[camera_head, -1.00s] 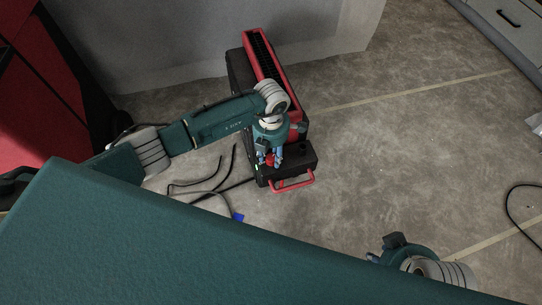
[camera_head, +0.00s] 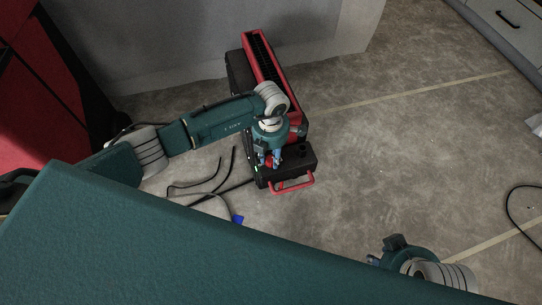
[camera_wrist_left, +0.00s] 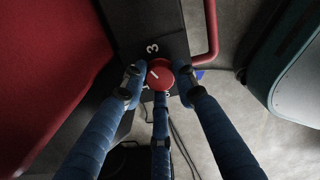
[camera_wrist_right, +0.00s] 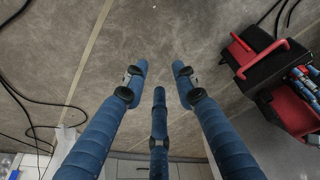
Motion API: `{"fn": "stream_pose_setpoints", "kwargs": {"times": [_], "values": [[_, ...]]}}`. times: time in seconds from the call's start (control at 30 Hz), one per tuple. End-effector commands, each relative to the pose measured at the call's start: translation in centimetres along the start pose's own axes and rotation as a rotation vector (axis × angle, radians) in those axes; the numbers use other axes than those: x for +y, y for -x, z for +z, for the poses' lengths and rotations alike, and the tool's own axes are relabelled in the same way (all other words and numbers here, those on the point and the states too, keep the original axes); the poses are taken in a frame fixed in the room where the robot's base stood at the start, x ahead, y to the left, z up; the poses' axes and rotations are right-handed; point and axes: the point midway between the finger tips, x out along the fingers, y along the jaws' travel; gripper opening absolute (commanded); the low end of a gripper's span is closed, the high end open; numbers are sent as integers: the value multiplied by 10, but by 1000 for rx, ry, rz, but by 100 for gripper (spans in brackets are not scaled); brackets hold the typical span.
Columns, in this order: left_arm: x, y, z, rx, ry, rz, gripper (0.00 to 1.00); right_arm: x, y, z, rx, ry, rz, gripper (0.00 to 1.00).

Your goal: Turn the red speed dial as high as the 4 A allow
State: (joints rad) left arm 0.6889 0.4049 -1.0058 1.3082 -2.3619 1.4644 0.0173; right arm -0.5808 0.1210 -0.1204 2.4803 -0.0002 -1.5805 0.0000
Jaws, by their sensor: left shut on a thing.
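The red speed dial (camera_wrist_left: 160,75) sits on the black panel of a red and black machine, with a white mark on its face. A white "3" (camera_wrist_left: 152,48) is printed beside it; other markings are partly hidden by my fingers. My left gripper (camera_wrist_left: 162,82) has its blue fingers around the dial and is shut on it. In the head view my left gripper (camera_head: 270,160) reaches down onto the near end of the machine (camera_head: 292,118). My right gripper (camera_wrist_right: 159,75) is open and empty above bare floor. No current reading is legible.
A red handle (camera_head: 294,185) sticks out at the machine's near end. Black cables (camera_head: 205,185) and a small blue piece (camera_head: 238,219) lie on the floor to its left. A grey wall (camera_head: 200,50) stands behind. The floor to the right is mostly clear.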

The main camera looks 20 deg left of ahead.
Motion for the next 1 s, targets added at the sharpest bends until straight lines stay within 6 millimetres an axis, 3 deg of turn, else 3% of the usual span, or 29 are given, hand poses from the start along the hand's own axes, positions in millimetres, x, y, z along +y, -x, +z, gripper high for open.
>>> {"fn": "stream_pose_setpoints", "kwargs": {"times": [0.53, 0.7, 1.0], "values": [[1, -2, -3, 9, -370, -2, 3, -1, -15, 4, 4, -1, 0, 28], [1, -2, -3, 9, -448, -2, 3, -4, -16, -27, 112, 1, -6, 28], [0, -2, -3, 9, -505, -4, 3, -5, -16, -43, 172, 4, -8, 28]]}}
